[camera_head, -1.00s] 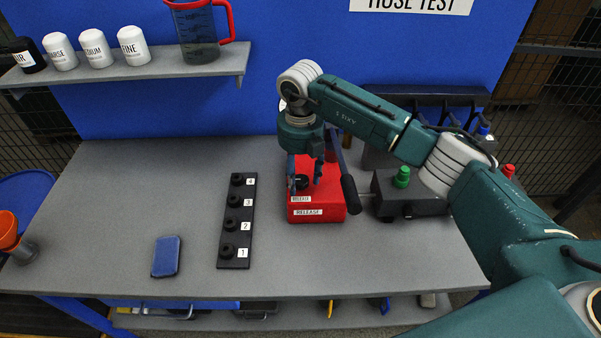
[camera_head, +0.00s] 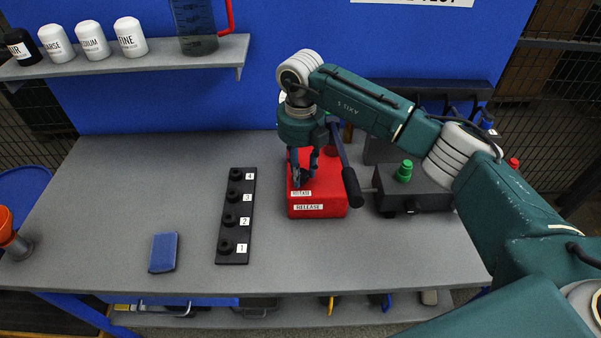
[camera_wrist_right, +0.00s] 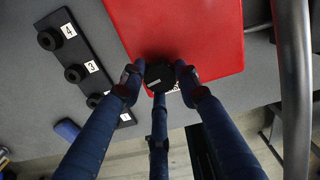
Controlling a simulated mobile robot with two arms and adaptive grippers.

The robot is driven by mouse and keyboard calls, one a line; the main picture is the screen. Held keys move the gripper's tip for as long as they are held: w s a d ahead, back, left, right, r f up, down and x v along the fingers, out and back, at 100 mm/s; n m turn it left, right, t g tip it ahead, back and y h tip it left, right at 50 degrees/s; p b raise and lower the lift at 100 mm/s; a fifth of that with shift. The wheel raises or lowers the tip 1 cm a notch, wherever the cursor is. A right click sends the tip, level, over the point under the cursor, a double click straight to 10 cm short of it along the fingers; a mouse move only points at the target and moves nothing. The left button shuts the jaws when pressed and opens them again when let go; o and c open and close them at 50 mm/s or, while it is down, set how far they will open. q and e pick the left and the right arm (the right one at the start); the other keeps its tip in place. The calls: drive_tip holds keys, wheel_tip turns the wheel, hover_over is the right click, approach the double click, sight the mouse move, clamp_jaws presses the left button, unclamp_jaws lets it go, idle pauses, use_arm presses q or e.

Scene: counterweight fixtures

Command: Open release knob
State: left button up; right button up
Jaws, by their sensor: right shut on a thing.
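The red release box (camera_head: 330,190) stands on the bench with white "RELEASE" labels on it. Its black round release knob (camera_wrist_right: 160,75) sits on top, near the box's edge in the right wrist view. My right gripper (camera_head: 303,180) points down at the box, and its blue fingers are closed around the knob. In the right wrist view the fingers (camera_wrist_right: 158,82) touch the knob from several sides. In the head view the fingers mostly hide the knob. My left gripper is in neither current view.
A lever with a black grip (camera_head: 352,187) rises beside the red box. A grey box with a green button (camera_head: 403,171) stands to the right. A numbered black strip (camera_head: 236,215) and a blue block (camera_head: 163,252) lie to the left. The front bench area is clear.

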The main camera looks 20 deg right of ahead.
sight(301, 173)
drive_tip(key=n+b, duration=0.3)
drive_tip(key=shift+w+f+n, duration=0.15)
drive_tip(key=shift+n, duration=0.15)
drive_tip(key=n+b, duration=0.4)
drive_tip(key=shift+n, duration=0.3)
drive_tip(key=n+b, duration=0.2)
drive_tip(key=n, duration=0.2)
drive_tip(key=shift+r, duration=0.2)
drive_tip(key=shift+r+n+b, duration=0.1)
drive_tip(key=shift+n+b, duration=0.6)
drive_tip(key=shift+n, duration=1.4)
drive_tip(key=o, duration=1.1)
drive_tip(key=shift+o, duration=0.2)
wheel_tip(301, 173, up, 12)
